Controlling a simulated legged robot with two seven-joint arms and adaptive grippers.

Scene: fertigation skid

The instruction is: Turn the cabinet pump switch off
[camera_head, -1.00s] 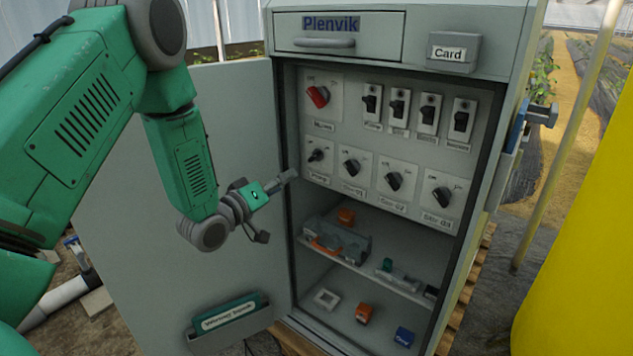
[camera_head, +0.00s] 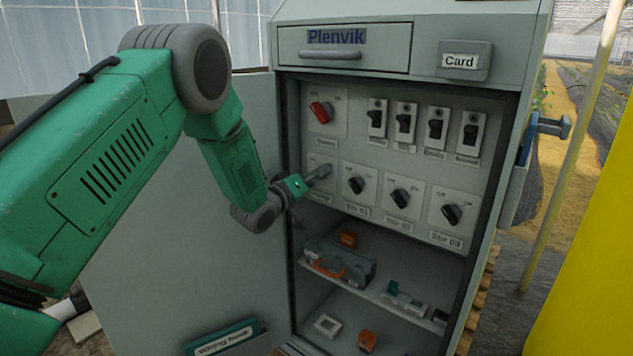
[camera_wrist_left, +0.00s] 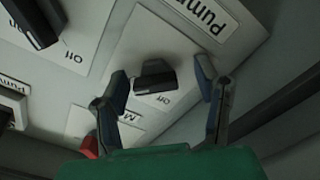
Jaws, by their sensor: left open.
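The pump switch (camera_wrist_left: 155,77), a black rotary knob on a pale plate, sits between my left gripper's fingers in the left wrist view. A label starting "Pum" and the word "Off" show near it. My left gripper (camera_head: 314,180) is open at the front of the lower switch row. Its two fingers stand on either side of the knob; I cannot tell whether they touch it. My right gripper is not in view.
The red main switch (camera_head: 321,112) is just above, and the Stir 01 knob (camera_head: 356,185) just to the right. Several black breakers (camera_head: 405,123) line the upper row. The open cabinet door (camera_head: 150,240) is on the left. A shelf below holds a grey toolbox (camera_head: 345,262).

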